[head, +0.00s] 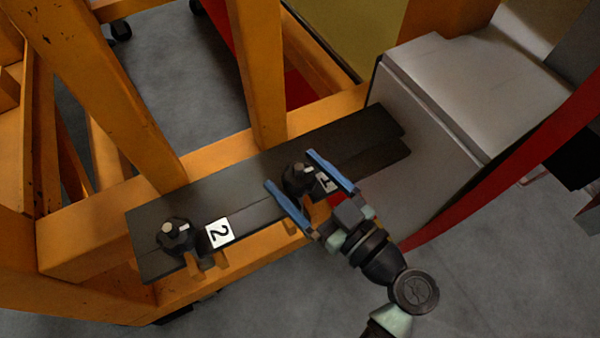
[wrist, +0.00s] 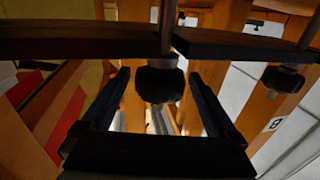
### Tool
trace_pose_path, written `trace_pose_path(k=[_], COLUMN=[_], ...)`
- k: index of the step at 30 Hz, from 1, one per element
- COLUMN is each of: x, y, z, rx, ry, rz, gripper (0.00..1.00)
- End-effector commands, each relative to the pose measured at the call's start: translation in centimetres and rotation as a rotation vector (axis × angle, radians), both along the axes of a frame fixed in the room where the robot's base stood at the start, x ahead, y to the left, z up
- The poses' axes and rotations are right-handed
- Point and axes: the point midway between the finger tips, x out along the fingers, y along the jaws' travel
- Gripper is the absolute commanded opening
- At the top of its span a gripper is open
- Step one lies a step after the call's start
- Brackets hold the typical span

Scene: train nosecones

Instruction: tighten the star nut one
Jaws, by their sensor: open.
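Star nut one (head: 297,180) is a dark knob on the black plate (head: 365,138), beside the label marked 1 (head: 325,182). My gripper (head: 289,169) is open, with one blue finger on each side of this nut in the head view. In the wrist view the dark nut (wrist: 160,85) shows between the two fingers of my gripper (wrist: 158,75), with a visible gap on either side. Whether the fingertips are level with the nut is hard to tell.
A second star nut (head: 175,236) sits at the plate's left end, beside the label marked 2 (head: 220,233). Orange frame beams (head: 262,75) rise close behind the plate. A pale box (head: 440,110) stands at the right. Grey floor (head: 480,270) lies open in front.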

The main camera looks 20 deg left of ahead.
Motion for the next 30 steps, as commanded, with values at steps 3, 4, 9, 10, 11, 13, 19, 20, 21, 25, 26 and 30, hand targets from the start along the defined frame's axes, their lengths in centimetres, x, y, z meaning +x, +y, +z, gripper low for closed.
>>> trace_pose_path(k=[3,4,9,10,11,13,19,20,21,25,26,30], x=[0.0,0.0,-0.01,-0.01,-0.01,-0.01,-0.04,-0.06,-0.08,-0.12,-0.17,-0.25], y=[-0.02,-0.03,-0.04,-0.04,-0.04,-0.05,-0.05,-0.04,-0.03,-0.02,0.0,0.04], z=[0.01,0.01,0.01,0.01,0.01,0.02,-0.03,-0.05,-0.1,-0.22,-0.24,-0.36], rx=[0.0,0.0,0.0,0.0,0.0,0.0,0.0,0.0,0.0,0.0,0.0,0.0], ry=[0.0,0.0,0.0,0.0,0.0,0.0,0.0,0.001,0.001,0.002,0.002,0.002], rz=[0.0,0.0,0.0,0.0,0.0,0.0,-0.006,-0.01,-0.017,-0.06,-0.073,-0.162], gripper=[0.76,0.7,0.4,0.34,0.29,0.16,0.08,0.08,0.08,0.08,0.08,0.08])
